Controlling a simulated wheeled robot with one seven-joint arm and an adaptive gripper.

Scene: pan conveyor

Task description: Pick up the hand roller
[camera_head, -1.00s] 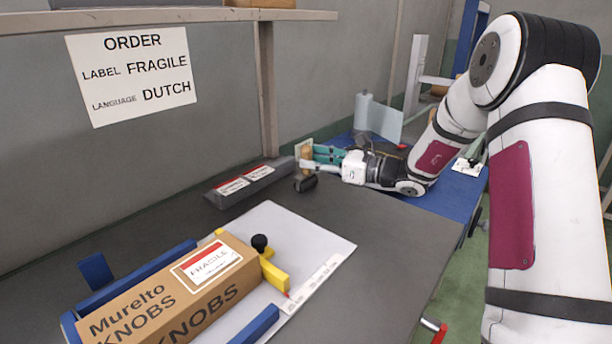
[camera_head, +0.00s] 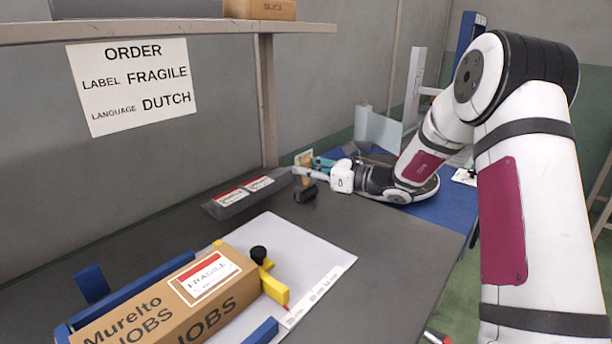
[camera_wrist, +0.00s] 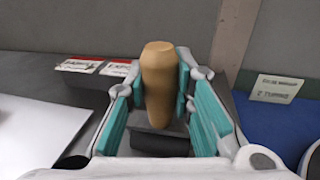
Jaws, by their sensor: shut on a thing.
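The hand roller has a tan wooden handle (camera_wrist: 160,85) that stands upright between my fingers in the wrist view. Its dark roller (camera_head: 306,194) shows just below and in front of the gripper in the head view, at the far end of the grey table. My gripper (camera_head: 310,172) reaches in from the right, and its teal finger pads are on both sides of the handle. It is shut on the handle. In the wrist view the gripper (camera_wrist: 164,100) hides the lower part of the roller. I cannot tell whether the roller touches the table.
A dark label holder (camera_head: 245,196) with red-and-white labels lies left of the gripper. A cardboard box (camera_head: 165,305) sits between blue guides, near a white sheet (camera_head: 310,245) and a yellow stop (camera_head: 274,288). A blue surface (camera_head: 440,211) lies right. A shelf (camera_head: 160,28) runs above.

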